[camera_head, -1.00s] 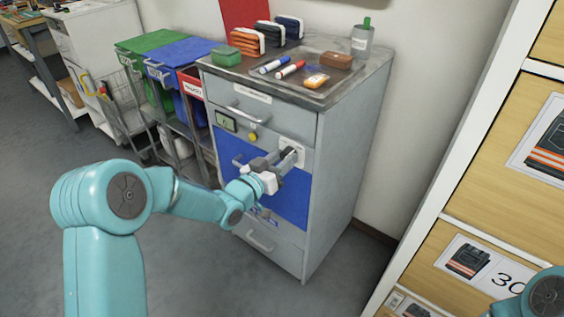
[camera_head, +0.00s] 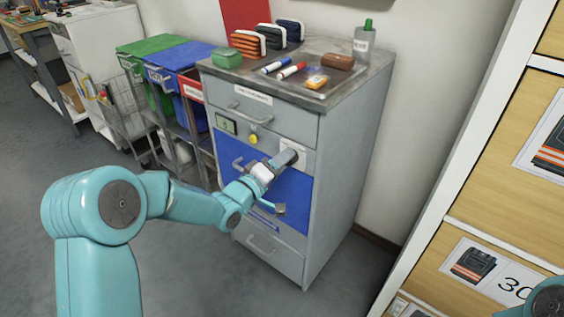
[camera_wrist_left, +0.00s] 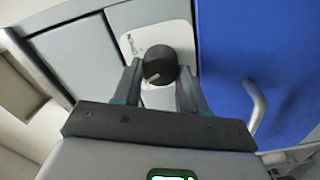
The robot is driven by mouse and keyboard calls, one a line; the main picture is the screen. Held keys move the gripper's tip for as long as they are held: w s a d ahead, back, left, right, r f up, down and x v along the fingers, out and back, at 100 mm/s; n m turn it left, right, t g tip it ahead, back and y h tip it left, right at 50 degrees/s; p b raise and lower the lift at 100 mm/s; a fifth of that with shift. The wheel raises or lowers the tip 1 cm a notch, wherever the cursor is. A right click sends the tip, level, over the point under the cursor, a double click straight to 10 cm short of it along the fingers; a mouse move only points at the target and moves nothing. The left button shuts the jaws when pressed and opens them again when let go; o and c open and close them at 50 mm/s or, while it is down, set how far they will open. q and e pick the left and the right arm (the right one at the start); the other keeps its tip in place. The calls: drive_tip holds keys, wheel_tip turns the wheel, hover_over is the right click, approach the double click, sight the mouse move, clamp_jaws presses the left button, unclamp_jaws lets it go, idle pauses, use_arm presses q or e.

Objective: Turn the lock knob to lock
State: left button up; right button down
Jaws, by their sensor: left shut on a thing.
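The lock knob (camera_wrist_left: 157,64) is dark and round, with a pale pointer mark. It sits on a white plate (camera_wrist_left: 133,43) with small printed lettering in the left wrist view. In the head view the plate (camera_head: 300,152) is on the front of the grey cabinet (camera_head: 335,165), beside the blue door (camera_head: 292,192), and the gripper hides the knob. My left gripper (camera_wrist_left: 158,72) is shut on the knob, one finger on each side. It also shows in the head view (camera_head: 288,158). My right gripper is out of view.
A bent metal handle (camera_wrist_left: 257,105) stands out from the blue door close to the gripper. A yellow button (camera_head: 253,139) and a small display (camera_head: 226,122) are at the left. Bins (camera_head: 180,52) are at the left.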

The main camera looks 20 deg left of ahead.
use_arm(q)
drive_tip(key=shift+f+n, duration=0.15)
drive_tip(key=shift+n, duration=2.15)
drive_tip(key=o, duration=1.1)
drive_tip(key=shift+c, duration=0.2)
drive_tip(key=p+v, duration=0.2)
drive_tip(key=v, duration=1.4)
drive_tip(key=shift+s, duration=0.2)
